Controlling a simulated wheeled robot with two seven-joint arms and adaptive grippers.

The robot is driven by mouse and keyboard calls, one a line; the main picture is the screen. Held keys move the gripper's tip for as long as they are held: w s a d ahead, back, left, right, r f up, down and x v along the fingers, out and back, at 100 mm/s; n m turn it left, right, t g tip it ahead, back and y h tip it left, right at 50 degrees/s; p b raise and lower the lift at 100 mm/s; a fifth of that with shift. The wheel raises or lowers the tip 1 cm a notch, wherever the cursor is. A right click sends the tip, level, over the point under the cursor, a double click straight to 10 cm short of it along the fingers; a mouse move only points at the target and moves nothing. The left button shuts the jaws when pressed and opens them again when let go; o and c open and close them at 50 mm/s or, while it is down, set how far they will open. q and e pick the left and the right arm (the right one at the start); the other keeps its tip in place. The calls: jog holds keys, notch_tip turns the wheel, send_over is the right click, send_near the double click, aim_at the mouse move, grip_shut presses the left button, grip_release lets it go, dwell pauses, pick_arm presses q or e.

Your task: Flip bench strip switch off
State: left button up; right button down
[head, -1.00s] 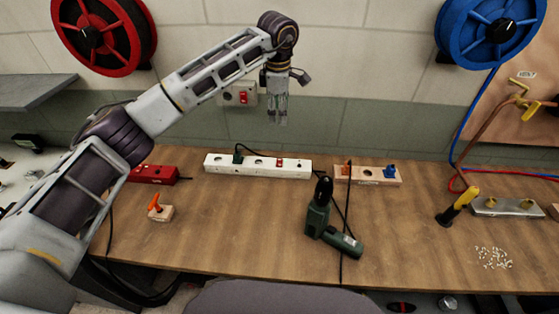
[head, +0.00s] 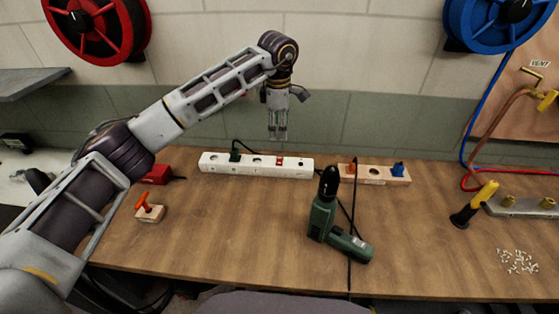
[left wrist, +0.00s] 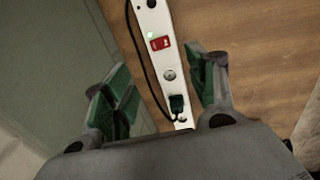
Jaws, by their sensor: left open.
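A white bench power strip (head: 217,165) lies along the back of the wooden bench, close to the wall. Its red rocker switch (head: 280,161) is right of the strip's middle; in the left wrist view the red switch (left wrist: 160,43) lies beyond the fingertips, with a small green light beside it. My right gripper is not in view.
A green drill (head: 322,218) stands in the middle of the bench. A wooden block (head: 374,173) with coloured plugs lies right of the strip. An orange-handled tool (head: 150,209) is at left, and a yellow-handled tool (head: 474,205) at right. The bench front is mostly clear.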

pick_arm(q)
send_over(280, 161)
jog(key=f, duration=0.7)
jog(key=shift+s+a+f, duration=0.1)
jog(key=shift+s+f, duration=0.2)
jog(key=shift+s, duration=0.1)
jog(key=f, duration=0.4)
jog(key=shift+w+f+p, duration=0.1)
jog(key=shift+w+p, duration=0.15)
jog(key=shift+p, duration=0.1)
jog(key=shift+f, duration=0.35)
jog(key=shift+w+f, duration=0.1)
jog(key=shift+f, duration=0.5)
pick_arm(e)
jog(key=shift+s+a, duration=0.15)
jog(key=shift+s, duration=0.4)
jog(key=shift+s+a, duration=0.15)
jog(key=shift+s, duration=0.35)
